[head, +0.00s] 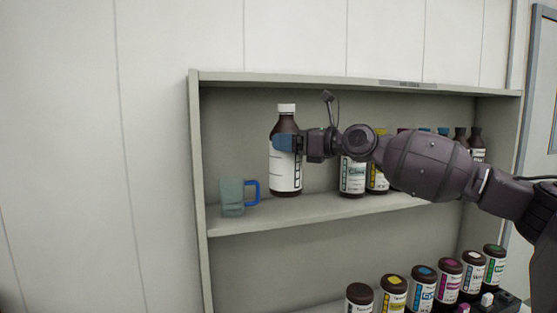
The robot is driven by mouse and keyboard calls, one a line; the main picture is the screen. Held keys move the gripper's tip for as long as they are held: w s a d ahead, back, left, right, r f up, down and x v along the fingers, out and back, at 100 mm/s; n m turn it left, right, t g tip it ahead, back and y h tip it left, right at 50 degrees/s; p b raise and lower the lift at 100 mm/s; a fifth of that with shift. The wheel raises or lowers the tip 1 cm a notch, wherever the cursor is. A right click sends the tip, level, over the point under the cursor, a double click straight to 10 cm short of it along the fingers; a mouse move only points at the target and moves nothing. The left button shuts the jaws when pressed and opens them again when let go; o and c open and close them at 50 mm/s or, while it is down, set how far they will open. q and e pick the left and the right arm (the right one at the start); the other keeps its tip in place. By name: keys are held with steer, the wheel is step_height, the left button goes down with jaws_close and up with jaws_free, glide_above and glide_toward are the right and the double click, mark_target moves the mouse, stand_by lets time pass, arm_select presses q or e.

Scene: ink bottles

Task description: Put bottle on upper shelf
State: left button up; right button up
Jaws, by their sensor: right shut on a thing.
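A dark brown bottle (285,173) with a white label and white cap is upright at the left part of the upper shelf (245,222). My right gripper (287,143) is shut on its upper body, reaching in from the right. The bottle's base is close to the shelf board; I cannot tell if it touches. My left gripper is not in view.
A mug (232,197) with a blue handle stands on the shelf left of the bottle. Several bottles, including a white-labelled one (352,177), stand to the right, partly hidden by my arm. More bottles (422,288) line the lower level. The cabinet's left wall (198,170) bounds the shelf.

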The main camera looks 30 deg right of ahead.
steer(key=w+d+p, duration=0.1)
steer(key=w+d, duration=0.1)
steer(key=w, duration=0.6)
arm_select(q)
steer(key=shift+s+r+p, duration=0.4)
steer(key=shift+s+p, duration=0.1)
steer(key=shift+p, duration=0.05)
arm_select(e)
step_height(320, 180, down, 7)
steer(key=shift+w, duration=0.4)
steer(key=shift+f, duration=0.1)
steer(key=o, duration=1)
steer(key=shift+f, duration=0.1)
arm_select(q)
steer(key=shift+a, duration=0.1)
arm_select(e)
steer(key=shift+o, duration=0.2)
